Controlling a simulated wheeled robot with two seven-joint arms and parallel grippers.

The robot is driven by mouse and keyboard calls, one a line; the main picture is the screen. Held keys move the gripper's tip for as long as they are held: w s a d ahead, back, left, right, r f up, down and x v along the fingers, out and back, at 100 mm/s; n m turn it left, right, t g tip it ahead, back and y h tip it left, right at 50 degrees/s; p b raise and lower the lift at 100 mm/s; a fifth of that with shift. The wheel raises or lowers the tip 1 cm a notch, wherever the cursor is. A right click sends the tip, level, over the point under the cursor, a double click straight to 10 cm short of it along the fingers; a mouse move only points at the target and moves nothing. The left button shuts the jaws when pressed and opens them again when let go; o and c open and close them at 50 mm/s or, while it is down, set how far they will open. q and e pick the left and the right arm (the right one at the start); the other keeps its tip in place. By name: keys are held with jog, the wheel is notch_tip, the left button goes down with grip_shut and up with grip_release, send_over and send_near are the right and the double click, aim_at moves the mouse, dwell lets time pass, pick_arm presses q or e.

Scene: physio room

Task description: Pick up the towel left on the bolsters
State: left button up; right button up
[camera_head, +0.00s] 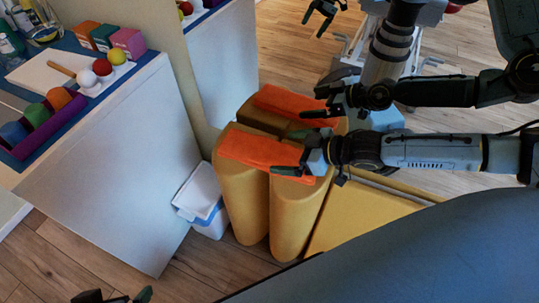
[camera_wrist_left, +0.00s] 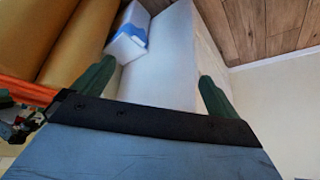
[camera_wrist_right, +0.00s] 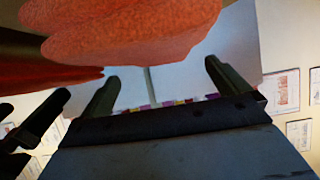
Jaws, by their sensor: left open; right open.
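The orange towel (camera_head: 255,150) lies across the tops of the yellow bolsters (camera_head: 295,212), which stand upright against a mirror. My right gripper (camera_head: 294,152) is open at the towel's right end. In the right wrist view the towel (camera_wrist_right: 130,30) looms close above the open fingers (camera_wrist_right: 160,82); I cannot tell whether they touch it. My left gripper (camera_head: 117,298) is open and empty at the bottom left edge. Its wrist view shows the open fingers (camera_wrist_left: 155,86), the bolsters (camera_wrist_left: 75,45) and a strip of towel (camera_wrist_left: 25,90).
The mirror repeats the towel, bolsters and my arms. A white bin (camera_head: 203,200) with a blue band stands between the bolsters and a white cabinet (camera_head: 110,170) with balls and rollers on top. A dark padded surface (camera_head: 430,255) fills the lower right.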

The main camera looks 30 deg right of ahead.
aim_at(272, 152)
jog(key=b+x, duration=0.2)
jog(key=x, duration=0.2)
jog(key=shift+a+f, duration=0.1)
jog(key=shift+a, duration=0.05)
jog(key=shift+w+a, duration=0.15)
jog(key=shift+w, duration=0.05)
pick_arm(q)
jog(key=w+d+r+t+h, duration=0.2)
jog(key=w+d+r+t, duration=0.2)
jog(key=w+r+t, duration=0.2)
jog(key=shift+w+r+t, duration=0.4)
jog(key=shift+w+r, duration=0.05)
jog(key=shift+w, duration=0.7)
pick_arm(e)
jog(key=c, duration=0.9)
